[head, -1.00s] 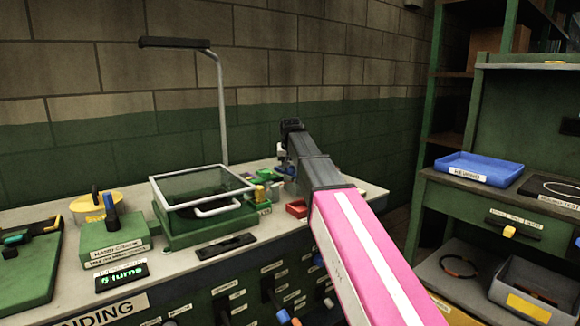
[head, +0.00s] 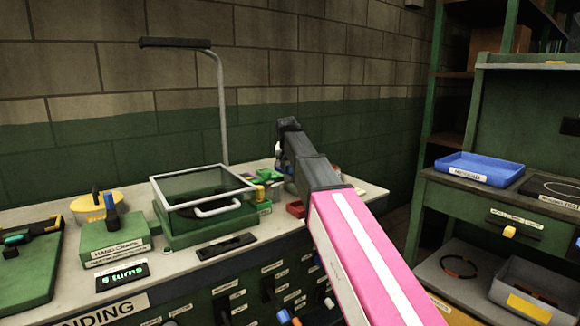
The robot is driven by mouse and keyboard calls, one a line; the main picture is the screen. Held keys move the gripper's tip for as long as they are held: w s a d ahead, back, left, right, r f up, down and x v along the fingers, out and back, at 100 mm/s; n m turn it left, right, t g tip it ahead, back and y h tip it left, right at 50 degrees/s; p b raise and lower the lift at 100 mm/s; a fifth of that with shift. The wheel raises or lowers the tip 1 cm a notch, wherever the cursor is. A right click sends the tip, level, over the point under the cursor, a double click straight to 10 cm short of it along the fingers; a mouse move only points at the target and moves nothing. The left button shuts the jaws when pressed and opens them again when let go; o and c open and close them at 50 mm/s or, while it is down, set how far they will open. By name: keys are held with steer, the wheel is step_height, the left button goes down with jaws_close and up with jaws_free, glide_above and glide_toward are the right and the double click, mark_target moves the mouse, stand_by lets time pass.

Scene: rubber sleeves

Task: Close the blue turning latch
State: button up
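My pink and dark grey arm reaches over the right part of the workbench. My gripper (head: 279,163) is mostly hidden behind the arm's dark end, above the bench top near small green and yellow parts. I cannot see its fingers clearly, nor whether it holds anything. No blue turning latch can be made out for certain. A small blue knob (head: 284,316) shows low on the bench front. The area right behind my arm is hidden.
A green box with a clear framed lid (head: 203,188) stands left of my arm. A hand-crank box (head: 115,240) and display (head: 123,276) are further left. A small red bin (head: 295,209) sits beside my arm. A blue tray (head: 478,168) is on the right shelf.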

steer(key=o, duration=0.3)
steer(key=shift+o, duration=0.2)
steer(key=d+v, duration=0.1)
steer(key=v, duration=0.9)
steer(key=shift+s+a+r, duration=0.2)
steer(key=shift+a+r, duration=0.15)
steer(key=shift+a, duration=0.15)
